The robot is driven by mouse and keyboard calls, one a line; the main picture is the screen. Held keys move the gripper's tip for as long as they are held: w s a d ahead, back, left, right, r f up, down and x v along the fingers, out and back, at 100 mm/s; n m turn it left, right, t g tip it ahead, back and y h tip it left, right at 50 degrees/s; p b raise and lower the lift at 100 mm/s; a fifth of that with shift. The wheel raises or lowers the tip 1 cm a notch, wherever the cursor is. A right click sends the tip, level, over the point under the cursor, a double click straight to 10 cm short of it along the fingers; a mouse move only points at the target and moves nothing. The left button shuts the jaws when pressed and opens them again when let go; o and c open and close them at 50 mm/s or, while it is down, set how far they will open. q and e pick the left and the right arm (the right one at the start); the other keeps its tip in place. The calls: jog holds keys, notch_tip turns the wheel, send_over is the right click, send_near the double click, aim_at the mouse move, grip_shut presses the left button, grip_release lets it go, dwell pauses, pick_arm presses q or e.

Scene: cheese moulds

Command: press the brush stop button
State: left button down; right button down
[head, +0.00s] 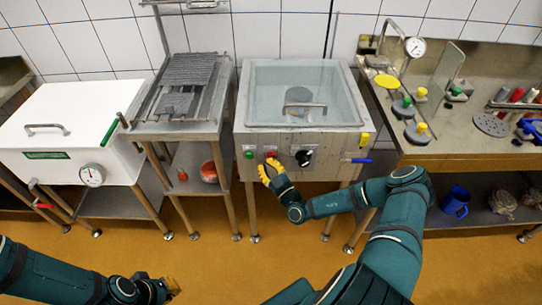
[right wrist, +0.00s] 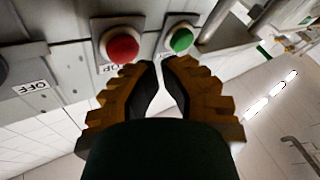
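The red button (head: 271,154) is on the front panel of the glass-lidded washing machine (head: 300,128), right of a green button (head: 249,155). In the right wrist view the red button (right wrist: 122,48) stands out in a grey collar, with a partly hidden label below it; the green button (right wrist: 181,40) is to its right. My right gripper (head: 266,173) is just below the red button.
A black knob (head: 304,157) and a blue-handled valve (head: 357,160) are right of the buttons. A draining rack (head: 188,85) and white vat (head: 70,110) stand left. A worktop (head: 450,140) with tools stands right. Floor in front is clear.

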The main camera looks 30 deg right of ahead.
jog(key=shift+s+a, duration=0.1)
jog(key=shift+s, duration=0.1)
jog(key=s+a, duration=0.1)
jog(key=s+p, duration=0.1)
jog(key=s+a+p, duration=0.1)
jog(key=s, duration=0.1)
jog(key=shift+a, duration=0.3)
dwell(0.9)
